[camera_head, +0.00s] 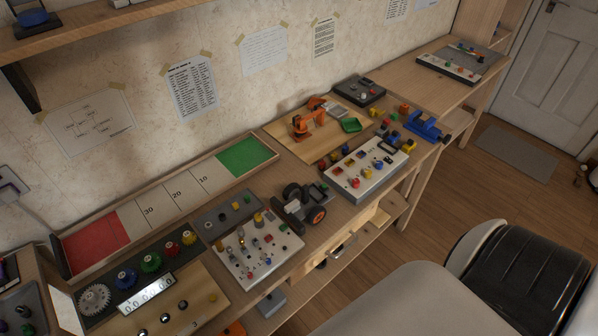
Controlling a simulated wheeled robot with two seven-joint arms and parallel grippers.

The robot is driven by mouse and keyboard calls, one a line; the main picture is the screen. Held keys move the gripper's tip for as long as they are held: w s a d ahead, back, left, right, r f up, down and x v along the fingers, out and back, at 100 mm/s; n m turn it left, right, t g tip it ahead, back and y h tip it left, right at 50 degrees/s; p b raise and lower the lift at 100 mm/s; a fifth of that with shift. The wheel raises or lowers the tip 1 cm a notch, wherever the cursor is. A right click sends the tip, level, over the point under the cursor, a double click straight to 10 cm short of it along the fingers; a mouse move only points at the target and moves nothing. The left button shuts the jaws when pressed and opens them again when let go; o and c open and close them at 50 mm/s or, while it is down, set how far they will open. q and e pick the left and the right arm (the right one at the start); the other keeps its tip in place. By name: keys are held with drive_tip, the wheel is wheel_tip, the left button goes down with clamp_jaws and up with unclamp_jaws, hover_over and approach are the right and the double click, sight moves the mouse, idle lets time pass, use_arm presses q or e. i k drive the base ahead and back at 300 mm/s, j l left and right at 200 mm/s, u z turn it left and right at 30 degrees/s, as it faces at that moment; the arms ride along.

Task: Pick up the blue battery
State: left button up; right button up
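I cannot make out a blue battery for certain in the head view. Blue things that show are a blue vise-like piece (425,126) at the right part of the long bench and a blue knob (127,277) on the panel at the lower left. Small blue parts also show on the white button panel (366,168), too small to name. Neither of my grippers shows in this view.
The wooden bench (340,222) runs along the wall and is crowded. On it are a red-white-green numbered strip (176,193), a dark wheeled vehicle (301,204), a white switch board (259,252) and an orange toy arm (309,120). An open drawer (352,241) juts from the front.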

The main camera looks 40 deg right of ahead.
sight(395, 136)
drive_tip(key=l+z, duration=0.15)
drive_tip(key=z, duration=1.7)
